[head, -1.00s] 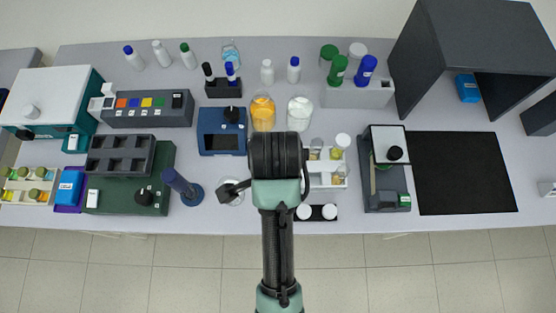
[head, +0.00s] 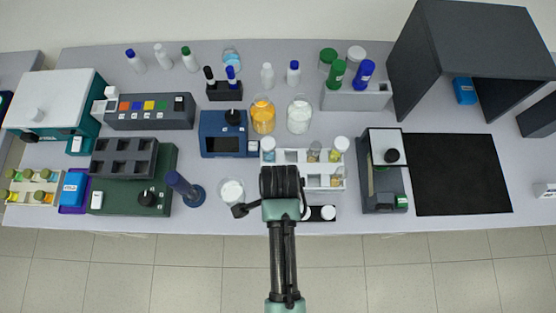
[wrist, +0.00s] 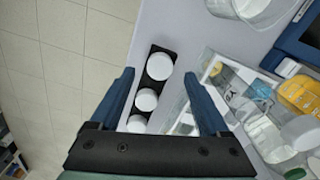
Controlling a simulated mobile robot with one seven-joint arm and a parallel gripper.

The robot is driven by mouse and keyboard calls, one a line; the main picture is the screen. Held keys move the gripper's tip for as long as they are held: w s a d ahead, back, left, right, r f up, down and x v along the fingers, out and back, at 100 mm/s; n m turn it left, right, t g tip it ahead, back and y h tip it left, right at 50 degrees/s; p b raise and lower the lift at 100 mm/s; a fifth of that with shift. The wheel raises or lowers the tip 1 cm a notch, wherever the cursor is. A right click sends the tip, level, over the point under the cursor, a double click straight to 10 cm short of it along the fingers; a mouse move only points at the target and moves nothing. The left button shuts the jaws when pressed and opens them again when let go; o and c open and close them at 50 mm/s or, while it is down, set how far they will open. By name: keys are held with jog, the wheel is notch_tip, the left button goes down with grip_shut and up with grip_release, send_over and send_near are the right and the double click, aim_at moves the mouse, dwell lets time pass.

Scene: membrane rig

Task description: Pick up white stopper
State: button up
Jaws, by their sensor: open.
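Several white stoppers stand in a row on a narrow black holder (wrist: 152,82) near the bench's front edge. In the wrist view, one white stopper (wrist: 159,67) is the largest, with a smaller one (wrist: 146,99) below it and another (wrist: 136,124) nearest the gripper's palm. My gripper (wrist: 160,76) is open and empty, its blue fingers on either side of the row in the picture. I cannot tell its height above them. In the head view, one white stopper (head: 328,213) shows at the holder's right end; my wrist covers part of the holder.
A white tube rack (head: 322,180) with capped vials stands just behind the holder. A clear beaker (head: 231,190) and a blue cylinder on a base (head: 184,188) are to the left. A dark balance-like device (head: 384,180) is to the right. The bench edge is close in front.

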jog(key=shift+f, duration=1.25)
jog(key=c, duration=1.2)
jog(key=shift+c, duration=0.2)
jog(key=shift+r, duration=0.1)
